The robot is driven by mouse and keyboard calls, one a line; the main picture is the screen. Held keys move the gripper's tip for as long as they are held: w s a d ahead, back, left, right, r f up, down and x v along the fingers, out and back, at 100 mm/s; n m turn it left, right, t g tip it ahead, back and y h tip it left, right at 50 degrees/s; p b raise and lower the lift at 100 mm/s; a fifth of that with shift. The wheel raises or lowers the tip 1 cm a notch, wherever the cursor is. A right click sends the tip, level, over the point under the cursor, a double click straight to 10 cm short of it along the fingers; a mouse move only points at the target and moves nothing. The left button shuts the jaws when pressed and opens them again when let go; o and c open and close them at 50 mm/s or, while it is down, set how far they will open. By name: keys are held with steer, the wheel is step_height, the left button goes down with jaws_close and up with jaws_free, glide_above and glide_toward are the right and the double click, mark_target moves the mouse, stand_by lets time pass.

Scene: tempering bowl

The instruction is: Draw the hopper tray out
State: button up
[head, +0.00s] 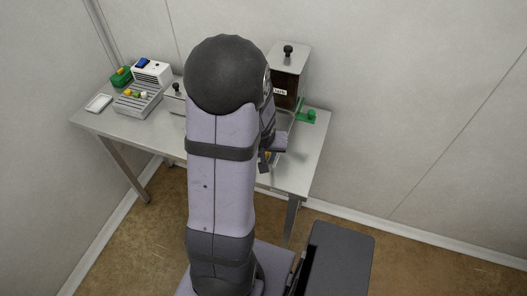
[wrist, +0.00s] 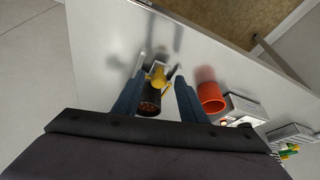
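The hopper (head: 287,88) is a tall dark box with a pale lid, a black knob and a small label, standing at the table's back right. A green piece (head: 307,116) sticks out at its lower right; I cannot tell if it belongs to the tray. The tray itself cannot be made out, as my arm covers much of the hopper's front. My gripper (wrist: 160,76) is open, its two blue fingers apart, above the table in front of the hopper. A black cup (wrist: 149,103) and a yellow piece (wrist: 158,77) show between the fingers, with no visible grip on either.
An orange-red cup (wrist: 211,97) stands right of the fingers in the wrist view. At the table's left are a grey rack (head: 138,101), a white box (head: 152,72) with a blue top, a green block (head: 121,77) and a white dish (head: 98,103). The table's front right corner looks clear.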

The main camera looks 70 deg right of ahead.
steer(key=p+v, duration=0.1)
steer(key=v, duration=0.6)
steer(key=shift+a+r+p, duration=0.15)
steer(key=shift+a+p, duration=0.05)
steer(key=shift+p, duration=0.15)
steer(key=a+f+m+y, duration=0.15)
steer(key=a+y, duration=0.35)
steer(key=a, duration=0.7)
steer(key=w+a+n, duration=0.5)
steer(key=a, duration=0.3)
steer(key=w+a+r+n, duration=0.1)
steer(key=w+a+n, duration=0.4)
steer(key=a, duration=0.3)
steer(key=w+a+r+n+g, duration=0.1)
steer(key=w+a+n, duration=0.4)
steer(key=a, duration=0.3)
steer(key=shift+a+r+n+h, duration=0.2)
steer(key=shift+a+n+h, duration=0.2)
steer(key=shift+n, duration=0.35)
